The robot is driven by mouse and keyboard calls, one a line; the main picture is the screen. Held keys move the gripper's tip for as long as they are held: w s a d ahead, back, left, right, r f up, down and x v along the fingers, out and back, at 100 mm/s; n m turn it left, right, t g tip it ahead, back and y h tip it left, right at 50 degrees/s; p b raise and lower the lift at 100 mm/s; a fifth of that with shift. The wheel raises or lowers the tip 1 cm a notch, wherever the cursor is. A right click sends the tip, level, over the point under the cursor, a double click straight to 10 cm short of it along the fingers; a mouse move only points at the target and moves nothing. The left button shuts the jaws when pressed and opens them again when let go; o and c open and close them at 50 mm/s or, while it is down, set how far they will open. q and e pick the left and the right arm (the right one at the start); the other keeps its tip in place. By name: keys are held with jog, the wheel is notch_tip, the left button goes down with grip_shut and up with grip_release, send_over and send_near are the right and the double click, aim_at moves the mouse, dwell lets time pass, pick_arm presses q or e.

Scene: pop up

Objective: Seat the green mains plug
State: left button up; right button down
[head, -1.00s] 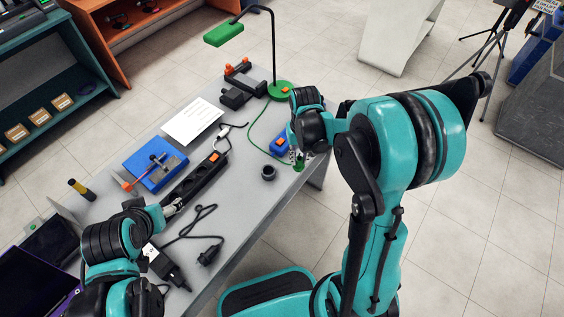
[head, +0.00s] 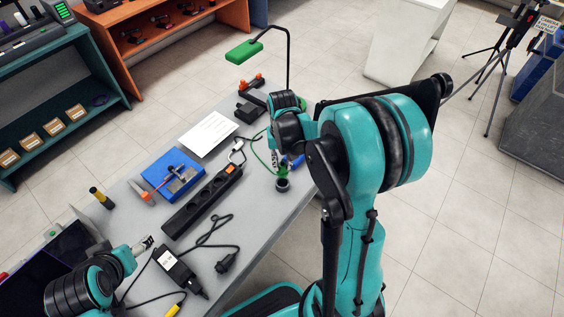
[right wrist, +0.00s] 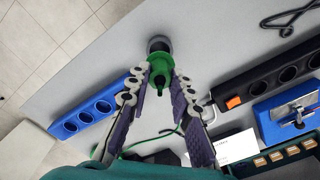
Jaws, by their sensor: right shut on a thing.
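The green mains plug (right wrist: 160,72) is between the fingertips of my right gripper (right wrist: 155,90) in the right wrist view. That gripper is shut on it. In the head view, the right gripper (head: 277,158) and the plug (head: 282,172) are right at the dark round cup (head: 282,186). The cup (right wrist: 158,45) shows just beyond the plug in the wrist view; I cannot tell whether they touch. A green cord (right wrist: 150,138) runs behind the fingers. The black power strip (head: 205,197) has empty sockets and an orange switch. My left gripper (head: 145,244) is at the left; its jaw state is unclear.
A blue socket strip (right wrist: 82,120) lies near the table edge. A blue block with a tool (head: 172,175), a white sheet (head: 208,133), a black adapter (head: 175,267) with cables and a green lamp (head: 243,50) occupy the table.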

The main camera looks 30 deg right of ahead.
aim_at(282, 174)
jog(key=shift+f+b, duration=1.5)
jog(key=shift+f, duration=0.5)
jog(key=shift+f, duration=0.15)
jog(key=shift+f+b, duration=1.1)
jog(key=c, duration=1.3)
grip_release()
jog(key=shift+o, duration=0.2)
notch_tip(282, 174, up, 12)
